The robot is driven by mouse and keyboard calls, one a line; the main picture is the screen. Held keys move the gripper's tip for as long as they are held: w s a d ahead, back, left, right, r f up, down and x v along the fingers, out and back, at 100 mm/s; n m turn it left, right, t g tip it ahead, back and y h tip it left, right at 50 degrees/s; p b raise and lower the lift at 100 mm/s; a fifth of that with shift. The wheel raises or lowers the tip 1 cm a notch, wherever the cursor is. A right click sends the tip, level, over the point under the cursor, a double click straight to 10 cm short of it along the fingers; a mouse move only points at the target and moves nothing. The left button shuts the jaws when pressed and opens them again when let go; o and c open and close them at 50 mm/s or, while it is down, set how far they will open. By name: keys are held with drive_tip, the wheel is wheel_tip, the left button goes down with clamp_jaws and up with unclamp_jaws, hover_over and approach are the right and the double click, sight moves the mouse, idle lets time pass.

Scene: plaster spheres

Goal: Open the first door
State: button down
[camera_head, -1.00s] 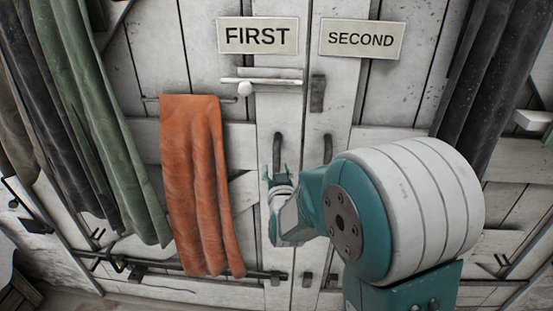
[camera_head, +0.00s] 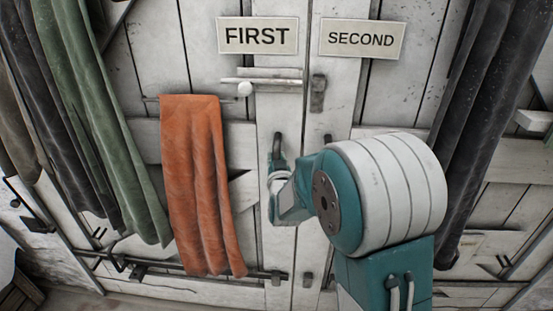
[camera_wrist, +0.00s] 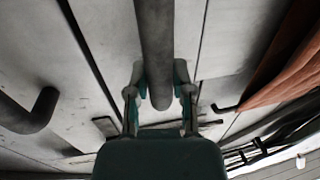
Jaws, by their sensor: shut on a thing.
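The first door (camera_head: 240,160) is white planks and looks shut, under a sign reading FIRST (camera_head: 257,36). Its dark upright handle (camera_head: 277,142) shows above my gripper (camera_head: 277,162). In the wrist view the handle (camera_wrist: 155,45) runs down between the two fingers of my gripper (camera_wrist: 160,85), which is shut on it near its lower end. A bolt with a round white knob (camera_head: 245,89) lies across the door above the handle. My arm hides part of the door seam and the lower handle area in the head view.
The second door, under a sign reading SECOND (camera_head: 361,39), has its own dark handle (camera_wrist: 35,112), left in the wrist view. An orange cloth (camera_head: 200,185) hangs on the first door. Green cloth (camera_head: 100,130) hangs left, dark cloth (camera_head: 490,120) right. A low dark bar (camera_head: 190,270) crosses the first door.

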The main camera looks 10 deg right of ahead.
drive_tip(key=w+d+n+y, duration=0.1)
drive_tip(key=w+d, duration=0.3)
drive_tip(key=w, duration=0.7)
drive_tip(key=shift+w+n+y, duration=0.2)
drive_tip(key=shift+n+y, duration=0.1)
drive_tip(key=shift+y, duration=0.5)
drive_tip(key=shift+c, duration=2.4)
unclamp_jaws()
drive_tip(key=shift+a, duration=0.1)
approach(286, 148)
drive_tip(key=w, duration=0.5)
drive_tip(key=shift+a+f, duration=0.1)
drive_tip(key=shift+f, duration=0.05)
